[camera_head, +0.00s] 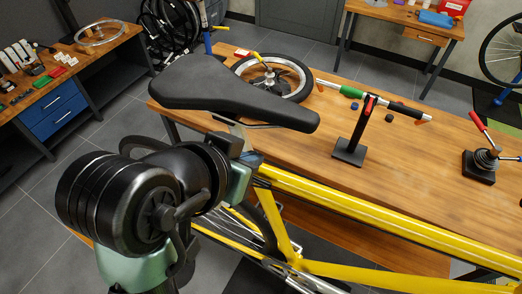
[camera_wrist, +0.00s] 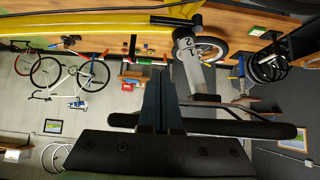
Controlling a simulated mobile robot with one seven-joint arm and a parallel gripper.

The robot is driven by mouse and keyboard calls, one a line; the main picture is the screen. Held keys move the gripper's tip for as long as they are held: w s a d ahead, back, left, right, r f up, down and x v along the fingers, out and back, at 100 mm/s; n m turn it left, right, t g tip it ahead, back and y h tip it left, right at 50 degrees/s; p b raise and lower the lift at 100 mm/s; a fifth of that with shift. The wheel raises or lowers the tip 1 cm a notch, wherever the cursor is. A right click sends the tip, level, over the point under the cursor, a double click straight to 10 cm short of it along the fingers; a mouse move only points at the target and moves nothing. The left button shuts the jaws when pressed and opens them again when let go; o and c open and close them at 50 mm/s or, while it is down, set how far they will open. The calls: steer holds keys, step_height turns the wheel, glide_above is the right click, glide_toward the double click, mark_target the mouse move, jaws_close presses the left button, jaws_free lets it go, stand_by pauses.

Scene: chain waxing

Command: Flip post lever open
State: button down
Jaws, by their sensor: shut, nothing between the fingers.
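A yellow bike frame (camera_head: 390,215) stands in front of the workbench, with a black saddle (camera_head: 235,92) on a silver seat post (camera_head: 237,130). In the wrist view, which is upside down, the silver post (camera_wrist: 202,78) meets the yellow tube (camera_wrist: 80,24) at a dark collar. A short black bar (camera_wrist: 172,20) across the tube there looks like the post lever; I cannot tell its exact position. My gripper (camera_wrist: 160,86) is shut and empty, its tips apart from the bar in the picture. In the head view my arm and hand hide much of the clamp.
The wooden workbench (camera_head: 440,150) behind holds a wheel (camera_head: 300,80), a black stand (camera_head: 350,152) with a green-gripped bar, and a red-handled tool (camera_head: 480,165). The saddle (camera_wrist: 265,130) lies close beside my fingers. Grey floor (camera_head: 70,190) is open at the left.

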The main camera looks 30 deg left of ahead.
steer(key=shift+s, duration=0.1)
steer(key=shift+f, duration=0.1)
steer(key=p+x, duration=0.1)
steer(key=x, duration=0.8)
steer(key=shift+s+a+f+p, duration=0.1)
steer(key=shift+s+f+p, duration=0.5)
steer(key=shift+s+f, duration=0.4)
steer(key=shift+s, duration=0.5)
steer(key=shift+w, duration=0.1)
